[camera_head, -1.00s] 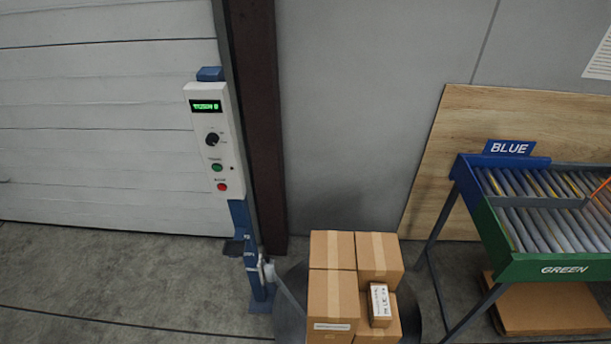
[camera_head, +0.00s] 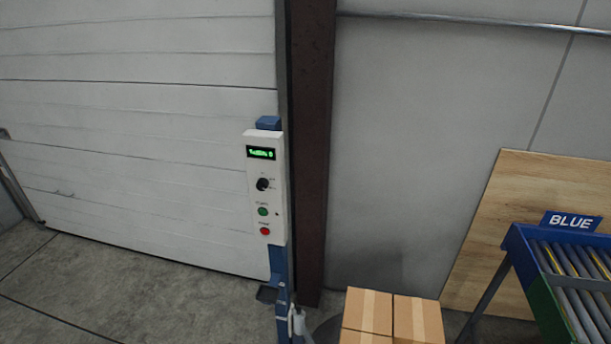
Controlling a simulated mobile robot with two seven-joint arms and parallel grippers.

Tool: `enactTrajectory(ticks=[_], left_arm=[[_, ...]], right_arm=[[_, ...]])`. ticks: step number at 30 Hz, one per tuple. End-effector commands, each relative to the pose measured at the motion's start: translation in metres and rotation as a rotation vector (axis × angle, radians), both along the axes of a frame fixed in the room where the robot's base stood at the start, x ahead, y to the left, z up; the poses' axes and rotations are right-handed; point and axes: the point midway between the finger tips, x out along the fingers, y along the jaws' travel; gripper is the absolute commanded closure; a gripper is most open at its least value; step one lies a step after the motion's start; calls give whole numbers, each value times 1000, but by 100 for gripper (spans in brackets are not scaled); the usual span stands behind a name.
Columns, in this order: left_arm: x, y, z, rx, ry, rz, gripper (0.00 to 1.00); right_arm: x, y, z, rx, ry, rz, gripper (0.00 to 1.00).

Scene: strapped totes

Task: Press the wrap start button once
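A white control box (camera_head: 265,188) is mounted on a blue post in the middle of the head view. It carries a small green-lit display (camera_head: 261,153), a black knob (camera_head: 263,184), a green button (camera_head: 263,211) and a red button (camera_head: 265,231) below it. The labels beside the buttons are too small to read. The display text is also not clearly legible. Neither of my grippers shows in the view, and nothing touches the box.
Brown cartons (camera_head: 368,312) stand stacked at the bottom, right of the post. A roller rack with a BLUE sign (camera_head: 571,221) stands at the right before a plywood sheet (camera_head: 497,230). A dark red column (camera_head: 312,150) rises behind the box. Floor at the left is clear.

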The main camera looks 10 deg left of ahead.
Motion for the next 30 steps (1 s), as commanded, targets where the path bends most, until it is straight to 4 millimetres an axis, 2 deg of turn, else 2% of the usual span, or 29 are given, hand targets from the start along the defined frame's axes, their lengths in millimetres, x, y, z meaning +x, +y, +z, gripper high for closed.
enactTrajectory(ticks=[1, 9, 11, 30], left_arm=[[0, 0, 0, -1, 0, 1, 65], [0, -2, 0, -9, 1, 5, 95], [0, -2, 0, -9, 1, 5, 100], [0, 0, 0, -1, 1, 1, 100]], right_arm=[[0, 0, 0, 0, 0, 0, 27], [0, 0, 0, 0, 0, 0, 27], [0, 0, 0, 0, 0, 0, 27], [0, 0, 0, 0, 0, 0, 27]])
